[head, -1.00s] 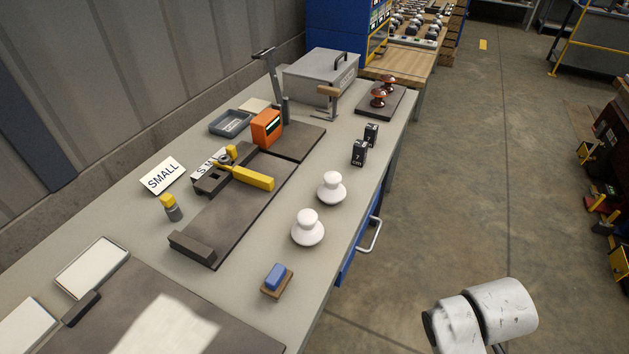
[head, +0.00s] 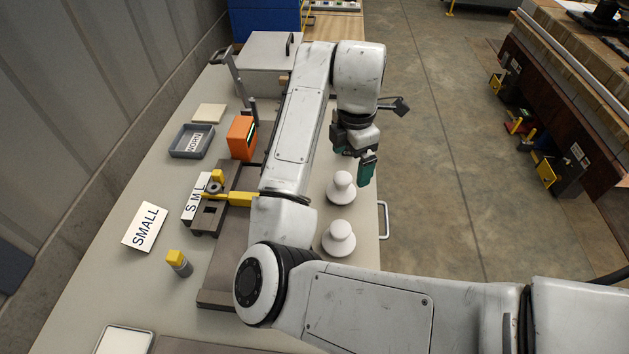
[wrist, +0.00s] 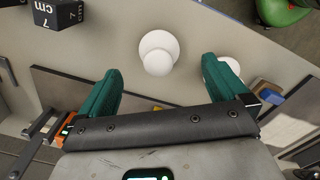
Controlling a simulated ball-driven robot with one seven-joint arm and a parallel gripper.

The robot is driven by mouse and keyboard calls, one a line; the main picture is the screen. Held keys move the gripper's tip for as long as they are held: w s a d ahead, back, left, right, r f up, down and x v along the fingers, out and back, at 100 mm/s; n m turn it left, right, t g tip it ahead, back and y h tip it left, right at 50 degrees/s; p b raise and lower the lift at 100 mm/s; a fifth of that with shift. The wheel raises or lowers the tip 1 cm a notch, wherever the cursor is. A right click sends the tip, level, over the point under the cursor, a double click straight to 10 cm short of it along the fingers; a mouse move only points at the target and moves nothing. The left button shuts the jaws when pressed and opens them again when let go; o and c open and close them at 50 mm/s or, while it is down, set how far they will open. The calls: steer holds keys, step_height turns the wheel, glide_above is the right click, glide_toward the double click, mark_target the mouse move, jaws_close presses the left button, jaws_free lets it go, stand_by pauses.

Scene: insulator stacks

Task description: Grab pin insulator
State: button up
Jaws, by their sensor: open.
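Two white pin insulators stand upright on the grey bench near its right edge in the head view. The farther one (head: 341,188) lies just below my gripper (head: 357,166), and the nearer one (head: 339,240) stands beside my arm. My gripper is open and empty above the bench, with green fingers pointing down. In the wrist view one pin insulator (wrist: 158,52) shows between and beyond the spread fingertips of my gripper (wrist: 160,68); I see no contact. The other insulator (wrist: 231,64) is partly hidden behind the right finger.
A black 7 cm block (wrist: 58,12) stands near the insulator in the wrist view. An orange device (head: 241,137), a grey tray (head: 191,141) and a SMALL card (head: 145,227) lie left of my arm. My arm hides the bench middle.

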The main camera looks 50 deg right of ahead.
mark_target(341, 177)
steer(key=shift+w+a+n, duration=0.3)
steer(key=shift+w+a, duration=0.1)
steer(key=shift+a, duration=0.15)
steer(key=shift+w+a+f, duration=0.1)
steer(key=shift+a+f, duration=0.05)
steer(key=shift+f, duration=0.15)
step_height(341, 177, down, 4)
steer(key=shift+f+b, duration=0.25)
steer(key=shift+b, duration=0.6)
steer(key=shift+d+f, duration=0.2)
steer(key=shift+f, duration=2.55)
steer(key=shift+c, duration=0.3)
steer(key=c, duration=1.3)
steer(key=shift+o, duration=0.2)
steer(key=shift+r, duration=0.15)
